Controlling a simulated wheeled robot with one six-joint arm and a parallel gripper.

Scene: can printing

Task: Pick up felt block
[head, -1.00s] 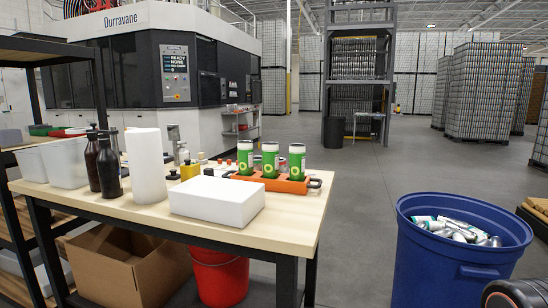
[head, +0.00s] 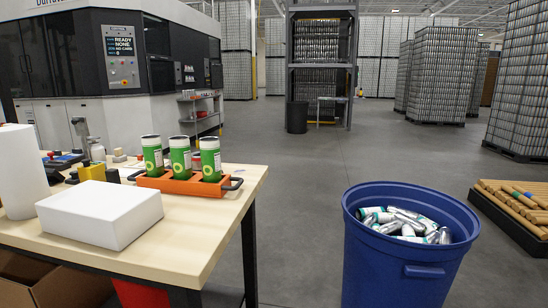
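The felt block is not clearly identifiable. A small black block (head: 113,175) stands on the wooden worktable (head: 195,238), just right of a yellow block with a dark part (head: 92,171); I cannot tell whether either is felt. A large white box-like block (head: 100,214) lies near the table's front edge. My gripper is not in view.
An orange carrier (head: 182,184) with black handles holds three green cans. A white roll (head: 18,172) stands at far left. A blue bin (head: 400,265) of cans stands right of the table. Rollers (head: 515,205) lie on a dark pallet. The floor between is clear.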

